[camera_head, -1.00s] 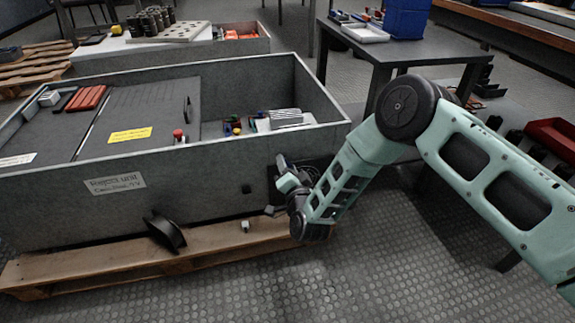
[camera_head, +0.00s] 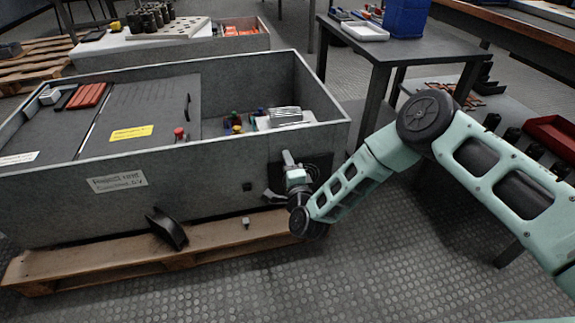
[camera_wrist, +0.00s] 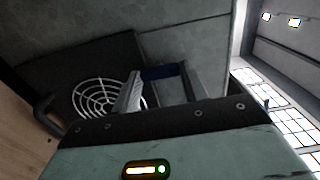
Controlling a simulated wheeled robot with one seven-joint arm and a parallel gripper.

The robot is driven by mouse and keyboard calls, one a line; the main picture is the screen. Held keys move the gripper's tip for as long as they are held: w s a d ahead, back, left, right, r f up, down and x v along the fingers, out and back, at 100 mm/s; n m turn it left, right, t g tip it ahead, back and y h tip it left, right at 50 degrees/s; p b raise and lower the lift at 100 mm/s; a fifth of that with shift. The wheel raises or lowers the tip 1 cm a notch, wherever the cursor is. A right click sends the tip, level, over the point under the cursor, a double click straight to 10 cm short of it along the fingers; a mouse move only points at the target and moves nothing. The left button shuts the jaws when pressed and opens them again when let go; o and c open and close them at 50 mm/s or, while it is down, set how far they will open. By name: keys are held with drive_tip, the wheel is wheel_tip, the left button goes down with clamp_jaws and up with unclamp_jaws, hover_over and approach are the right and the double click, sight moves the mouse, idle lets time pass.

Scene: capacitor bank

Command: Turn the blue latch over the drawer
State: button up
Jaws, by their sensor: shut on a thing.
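The blue latch (camera_wrist: 160,72) shows in the wrist view as a short blue bar at the upper edge of a dark panel on the grey unit's wall. My gripper (camera_wrist: 160,82) is shut on it, with one grey finger on each side. In the head view my gripper (camera_head: 289,160) is at the right end of the unit's front wall, in front of a dark panel (camera_head: 320,166); the latch is hidden there. The dark front (camera_wrist: 70,72) below the latch, likely the drawer, carries a round white grille (camera_wrist: 97,98) and a dark handle (camera_wrist: 46,115).
The grey open-topped unit (camera_head: 215,180) stands on a wooden pallet (camera_head: 110,263). A dark table (camera_head: 375,52) stands behind my arm. The floor in front is clear.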

drive_tip(key=shift+s+f, duration=0.1)
idle(0.4)
drive_tip(key=o, duration=1)
drive_tip(key=shift+p+v, duration=3.75)
drive_tip(key=shift+v, duration=4.95)
